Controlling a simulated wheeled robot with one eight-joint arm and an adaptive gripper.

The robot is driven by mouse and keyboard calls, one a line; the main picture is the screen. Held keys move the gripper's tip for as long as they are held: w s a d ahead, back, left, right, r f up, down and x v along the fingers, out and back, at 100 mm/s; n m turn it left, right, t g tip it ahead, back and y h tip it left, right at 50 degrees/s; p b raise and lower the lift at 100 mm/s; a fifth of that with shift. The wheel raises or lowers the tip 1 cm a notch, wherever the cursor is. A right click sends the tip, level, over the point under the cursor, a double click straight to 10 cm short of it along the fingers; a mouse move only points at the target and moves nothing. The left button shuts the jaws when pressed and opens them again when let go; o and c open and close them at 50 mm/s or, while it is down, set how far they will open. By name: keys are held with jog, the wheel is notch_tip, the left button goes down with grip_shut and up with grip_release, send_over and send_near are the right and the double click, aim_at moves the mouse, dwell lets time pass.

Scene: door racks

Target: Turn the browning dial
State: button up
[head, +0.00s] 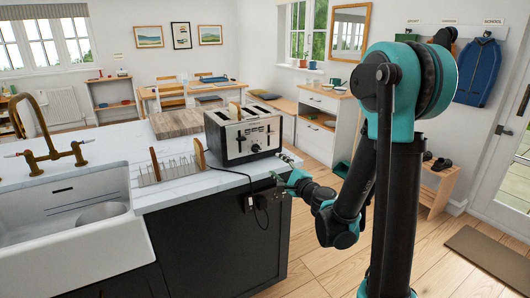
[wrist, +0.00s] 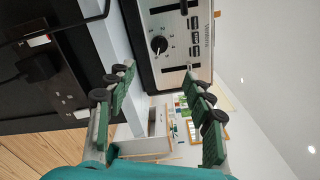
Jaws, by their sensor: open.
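The toaster (head: 243,138) is black and silver and stands on the white counter near its right end. In the wrist view, its silver panel (wrist: 176,66) carries a round black browning dial (wrist: 158,45) with marks around it. Several dark buttons and a lever slot lie beside the dial. My gripper (head: 282,168) is at the counter's edge, just right of the toaster. In the wrist view, my gripper (wrist: 162,92) is open and empty, with green pads and dark rollers on its fingers. The dial lies ahead of the fingertips, apart from them.
A toast rack (head: 172,168) stands left of the toaster, and a wooden board (head: 178,123) lies behind it. A black cord runs over the counter edge to a socket (head: 250,202). The sink (head: 75,235) is at the left.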

aim_at(257, 150)
jog(key=x, duration=1.5)
jog(key=shift+a, duration=0.25)
jog(key=shift+c, duration=0.2)
jog(key=c, duration=1.1)
jog(key=shift+o, duration=0.2)
jog(key=shift+n, duration=0.3)
